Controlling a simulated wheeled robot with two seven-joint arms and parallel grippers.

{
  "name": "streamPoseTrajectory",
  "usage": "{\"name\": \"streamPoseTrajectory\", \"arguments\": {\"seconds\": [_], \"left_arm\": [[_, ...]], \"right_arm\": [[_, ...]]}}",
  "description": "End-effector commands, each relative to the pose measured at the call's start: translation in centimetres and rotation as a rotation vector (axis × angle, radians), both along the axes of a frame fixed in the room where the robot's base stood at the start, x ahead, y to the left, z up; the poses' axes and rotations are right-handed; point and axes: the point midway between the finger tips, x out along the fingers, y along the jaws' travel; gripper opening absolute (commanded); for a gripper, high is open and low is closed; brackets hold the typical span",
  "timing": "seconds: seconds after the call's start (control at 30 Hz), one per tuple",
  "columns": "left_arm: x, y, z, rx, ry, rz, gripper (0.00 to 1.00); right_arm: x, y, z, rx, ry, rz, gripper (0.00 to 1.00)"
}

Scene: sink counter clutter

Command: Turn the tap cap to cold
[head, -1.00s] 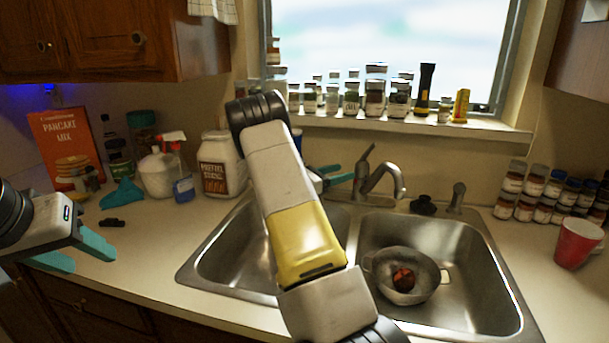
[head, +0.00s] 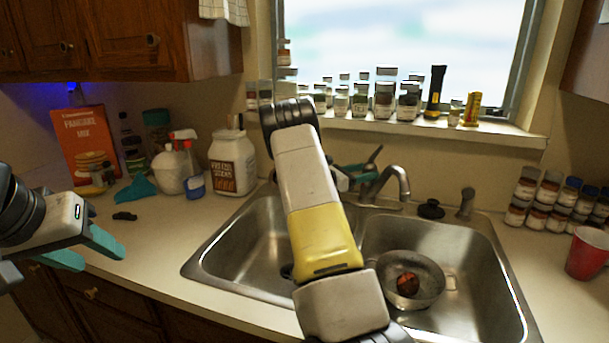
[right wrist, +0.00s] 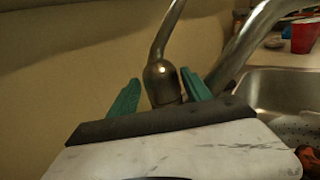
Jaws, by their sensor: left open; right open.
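The metal tap stands behind the double sink, with its curved spout (head: 402,180) reaching to the right. Its cap (right wrist: 162,82) with a thin upward lever (right wrist: 168,35) shows in the right wrist view; the lever (head: 374,156) also shows in the head view. My right gripper (head: 356,172) is open at the tap, its teal fingers on either side of the cap in the wrist view. I cannot tell whether they touch it. My right forearm hides part of the tap's left side. My left gripper (head: 100,252) is open and empty at the counter's left front.
A steel colander (head: 432,268) with a dark red item sits in the right basin. A black stopper (head: 431,209) and a sprayer (head: 467,202) stand right of the tap. Jars and a black flashlight (head: 435,92) line the sill. A red cup (head: 586,253) is at the right.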

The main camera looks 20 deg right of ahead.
Motion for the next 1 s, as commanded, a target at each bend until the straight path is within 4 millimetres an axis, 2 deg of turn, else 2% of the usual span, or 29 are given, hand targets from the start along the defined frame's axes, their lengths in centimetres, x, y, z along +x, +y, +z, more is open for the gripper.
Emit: {"name": "streamPoseTrajectory", "arguments": {"seconds": [0.4, 0.8, 1.0], "left_arm": [[0.0, 0.0, 0.0, 0.000, 0.000, 0.000, 0.47], [0.0, 0.0, 0.0, 0.000, 0.000, 0.000, 0.47], [0.0, 0.0, 0.0, 0.000, 0.000, 0.000, 0.47]], "right_arm": [[0.7, -0.1, -0.3, 0.008, -0.001, -0.311, 0.57], [2.7, 7.8, -0.2, 0.006, 0.002, -0.309, 0.57], [0.6, 7.7, 1.8, 0.143, -0.094, -0.343, 0.57]]}}
